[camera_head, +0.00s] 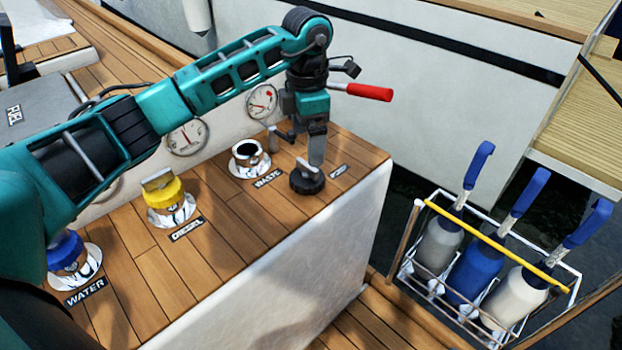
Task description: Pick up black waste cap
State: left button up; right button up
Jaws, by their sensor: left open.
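The black waste cap (307,181) lies on the wooden deck top, to the right of the open waste filler (249,155) and its WASTE label (268,178). A raised handle stands on top of the cap. My left gripper (312,150) points down directly over the cap, with its fingers beside or just behind the handle. It is open, and I cannot tell whether it touches the cap. One finger hides part of the handle area. My right gripper is not in view.
A yellow cap (160,193) sits on the diesel filler and a blue cap (65,249) on the water filler. Gauges (262,101) line the back wall. A lever with a red grip (369,92) is close to my gripper. A rack of bottles (468,270) hangs at the right.

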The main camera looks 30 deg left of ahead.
pick_arm(q)
notch_tip(320, 180, down, 10)
jog(key=shift+s+r+b, duration=0.1)
jog(key=shift+r+b, duration=0.1)
jog(key=shift+b, duration=0.45)
jog(key=c, duration=1.1)
jog(key=shift+r, duration=0.15)
notch_tip(320, 180, up, 18)
jog(key=p, duration=0.3)
notch_tip(320, 180, up, 5)
jog(key=p, duration=0.3)
send_over(307, 173)
jog(key=shift+w+a, duration=0.2)
jog(key=shift+w, duration=0.15)
